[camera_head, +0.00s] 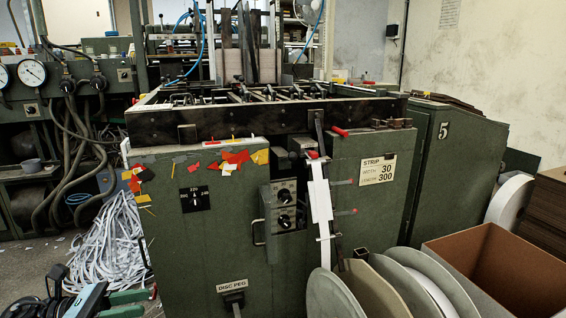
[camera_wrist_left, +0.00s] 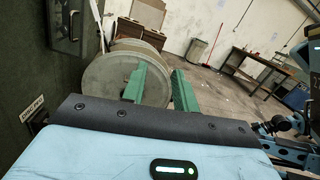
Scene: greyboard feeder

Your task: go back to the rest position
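My left gripper (camera_head: 138,303) is at the bottom left of the head view, low in front of the green feeder machine (camera_head: 235,215). Its two green fingers are apart with nothing between them. They also show apart in the left wrist view (camera_wrist_left: 160,92), with a large grey disc (camera_wrist_left: 105,82) beyond them. My right gripper does not show in the head view, and I cannot make it out in the left wrist view.
A heap of white paper strips (camera_head: 108,245) lies on the floor behind the left gripper. Grey discs (camera_head: 330,295) and an open cardboard box (camera_head: 500,268) stand at the right front. A white strip (camera_head: 320,205) hangs on the machine's front. A table (camera_wrist_left: 258,70) stands farther off.

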